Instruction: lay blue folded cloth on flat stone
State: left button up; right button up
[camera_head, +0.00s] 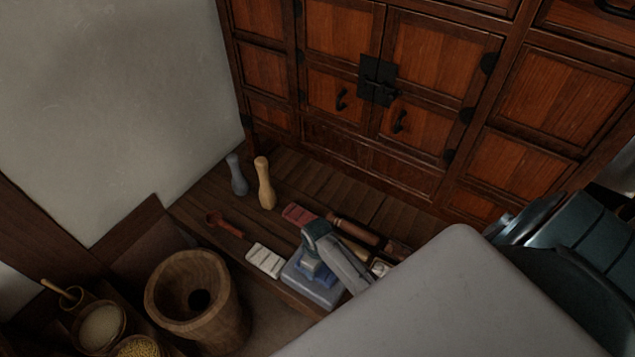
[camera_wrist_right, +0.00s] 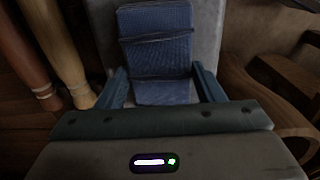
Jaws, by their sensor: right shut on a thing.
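The blue folded cloth (camera_wrist_right: 155,50) is between the two fingers of my right gripper (camera_wrist_right: 162,84), which is shut on it. In the head view a little of the cloth (camera_head: 326,279) shows below the gripper. The flat stone (camera_head: 312,291) is a pale grey slab under the cloth, and its edges (camera_wrist_right: 206,35) show around the cloth in the wrist view. The cloth lies within the stone's outline; I cannot tell whether it touches the stone. My left gripper is not in view.
A white ridged block (camera_head: 265,261) sits left of the stone. A wooden mortar (camera_head: 199,292) stands further left. A red-brown spoon (camera_head: 224,224), a blue-grey pestle (camera_head: 237,175) and a tan pestle (camera_head: 264,183) are behind. A wooden cabinet (camera_head: 440,65) closes the back.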

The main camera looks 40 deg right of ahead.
jog(key=shift+f, duration=0.1)
jog(key=o, duration=1)
notch_tip(320, 180, up, 12)
jog(key=shift+r+p, duration=0.1)
jog(key=shift+p, duration=0.2)
